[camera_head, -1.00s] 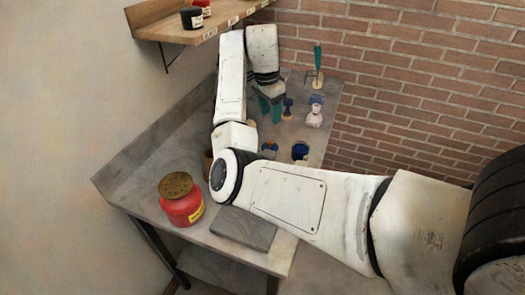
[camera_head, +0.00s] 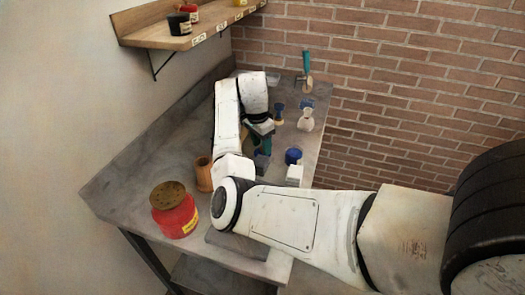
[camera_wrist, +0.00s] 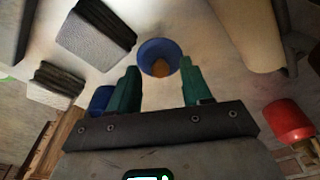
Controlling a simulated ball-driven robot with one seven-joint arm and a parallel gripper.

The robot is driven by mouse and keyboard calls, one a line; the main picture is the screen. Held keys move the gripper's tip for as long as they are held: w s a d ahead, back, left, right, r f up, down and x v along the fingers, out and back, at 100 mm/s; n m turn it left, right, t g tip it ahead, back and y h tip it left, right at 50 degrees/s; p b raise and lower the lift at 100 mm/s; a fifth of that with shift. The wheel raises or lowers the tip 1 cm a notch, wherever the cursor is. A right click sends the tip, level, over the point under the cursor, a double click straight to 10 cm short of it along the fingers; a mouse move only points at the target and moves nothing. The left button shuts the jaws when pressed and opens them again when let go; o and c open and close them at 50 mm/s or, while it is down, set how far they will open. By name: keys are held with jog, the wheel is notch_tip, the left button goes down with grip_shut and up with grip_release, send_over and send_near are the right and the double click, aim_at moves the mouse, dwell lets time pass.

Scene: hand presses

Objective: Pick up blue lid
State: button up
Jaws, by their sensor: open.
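My gripper (camera_wrist: 158,66) is open, its two teal fingers spread and nothing held between them. In the wrist view a round blue piece (camera_wrist: 146,52) with a brown middle shows just beyond and between the fingertips; it looks like the blue lid, but I cannot be sure. A second blue object (camera_wrist: 100,100) is left of the left finger, partly hidden. In the head view my gripper (camera_head: 262,142) is over the bench, partly behind my arm. A dark blue round piece (camera_head: 293,155) stands to its right; I cannot tell which wrist-view piece it matches.
Grey blocks (camera_wrist: 95,35) lie near the fingers. A red jar (camera_head: 176,211) and a brown cup (camera_head: 203,175) stand on the grey bench (camera_head: 135,165). A white bottle (camera_head: 305,120) and a green-handled tool (camera_head: 306,65) stand farther back. A shelf (camera_head: 190,38) hangs above.

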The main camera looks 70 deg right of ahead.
jog(key=shift+f, duration=0.8)
jog(key=shift+c, duration=0.2)
jog(key=shift+s+f, duration=0.1)
jog(key=shift+s, duration=0.05)
grip_shut()
